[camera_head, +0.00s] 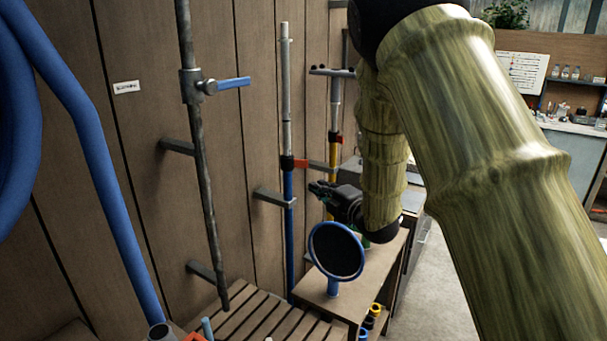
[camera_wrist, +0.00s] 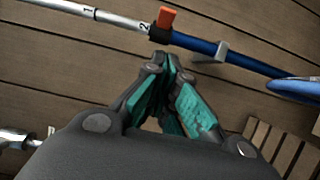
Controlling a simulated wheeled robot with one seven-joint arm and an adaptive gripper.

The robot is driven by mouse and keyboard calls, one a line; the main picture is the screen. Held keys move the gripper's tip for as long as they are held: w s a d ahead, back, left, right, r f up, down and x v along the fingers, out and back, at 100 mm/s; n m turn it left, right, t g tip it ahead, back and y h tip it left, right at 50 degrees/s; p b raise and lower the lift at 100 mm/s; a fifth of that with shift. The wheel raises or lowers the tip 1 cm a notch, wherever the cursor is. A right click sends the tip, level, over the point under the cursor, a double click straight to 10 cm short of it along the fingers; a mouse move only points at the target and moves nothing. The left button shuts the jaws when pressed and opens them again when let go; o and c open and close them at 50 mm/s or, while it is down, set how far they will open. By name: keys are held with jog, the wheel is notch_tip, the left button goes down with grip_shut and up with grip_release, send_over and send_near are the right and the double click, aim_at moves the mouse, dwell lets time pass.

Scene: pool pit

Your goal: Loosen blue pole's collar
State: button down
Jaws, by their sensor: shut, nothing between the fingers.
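The blue pole (camera_head: 290,235) stands upright against the wooden wall, with a silver upper tube (camera_head: 286,90). Its black collar (camera_head: 288,162) has an orange-red lever (camera_head: 301,164) sticking out to the right. In the wrist view the blue pole (camera_wrist: 250,62) runs across the top, with the collar (camera_wrist: 158,32) and lever (camera_wrist: 167,17) just beyond my fingertips. The silver tube there bears the numbers 1 and 2. My gripper (camera_head: 320,189) is right of the pole and slightly below the collar. In the wrist view my gripper (camera_wrist: 164,68) is shut, empty and apart from the lever.
A wall bracket (camera_head: 273,197) holds the blue pole below the collar. A yellow pole (camera_head: 332,180) stands just behind to the right. A round blue-rimmed disc (camera_head: 336,251) stands on a wooden table in front. A slatted bench (camera_head: 262,315) is below; a grey pipe (camera_head: 203,170) is left.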

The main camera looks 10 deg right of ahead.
jog(key=w, duration=0.1)
jog(key=p, duration=0.6)
send_near(295, 165)
jog(key=w+a, duration=0.3)
jog(key=shift+w+d+r, duration=0.1)
jog(key=shift+w+d, duration=0.3)
jog(key=shift+w, duration=0.2)
jog(key=shift+w+d+b, duration=0.1)
jog(key=shift+b, duration=0.2)
